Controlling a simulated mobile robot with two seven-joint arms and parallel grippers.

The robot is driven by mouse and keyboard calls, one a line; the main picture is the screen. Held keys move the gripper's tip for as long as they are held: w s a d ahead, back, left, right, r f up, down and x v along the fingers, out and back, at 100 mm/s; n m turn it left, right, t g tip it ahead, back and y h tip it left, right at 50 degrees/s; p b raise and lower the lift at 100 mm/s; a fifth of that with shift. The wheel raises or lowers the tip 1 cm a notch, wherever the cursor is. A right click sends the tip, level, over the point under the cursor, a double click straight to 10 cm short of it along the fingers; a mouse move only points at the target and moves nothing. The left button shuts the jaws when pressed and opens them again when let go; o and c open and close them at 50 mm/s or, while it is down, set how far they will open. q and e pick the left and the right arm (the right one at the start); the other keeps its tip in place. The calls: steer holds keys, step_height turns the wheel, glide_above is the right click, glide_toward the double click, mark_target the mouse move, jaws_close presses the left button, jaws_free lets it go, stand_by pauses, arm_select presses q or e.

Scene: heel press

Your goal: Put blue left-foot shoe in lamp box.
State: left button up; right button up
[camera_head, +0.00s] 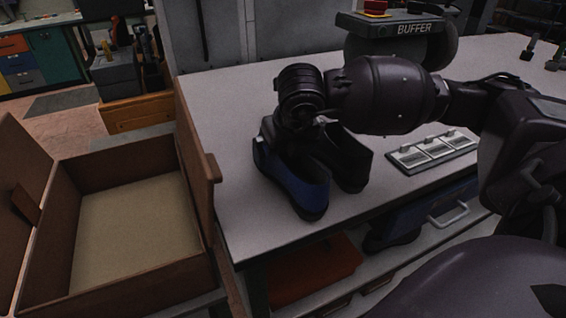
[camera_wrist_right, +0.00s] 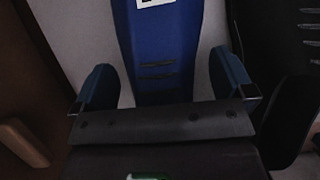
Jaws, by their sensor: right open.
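A blue shoe (camera_head: 292,183) with a dark sole stands on the light worktable, left of a black shoe (camera_head: 349,160). My right gripper is over the blue shoe's far end, and the arm hides that part in the head view. In the right wrist view, the open fingers of my right gripper (camera_wrist_right: 163,84) are on either side of the blue shoe (camera_wrist_right: 160,50), which carries a white label; I cannot tell whether they touch it. An open brown box (camera_head: 133,272), which looks empty with a beige floor, stands left of the table. My left gripper is not in view.
A raised brown flap (camera_head: 212,168) stands between the box and the table. A panel with several light blocks (camera_head: 434,151) lies right of the shoes. The BUFFER machine (camera_head: 400,28) stands at the back. The tabletop left of the blue shoe is clear.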

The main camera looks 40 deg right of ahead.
steer(key=shift+r, duration=0.1)
steer(key=c, duration=1.2)
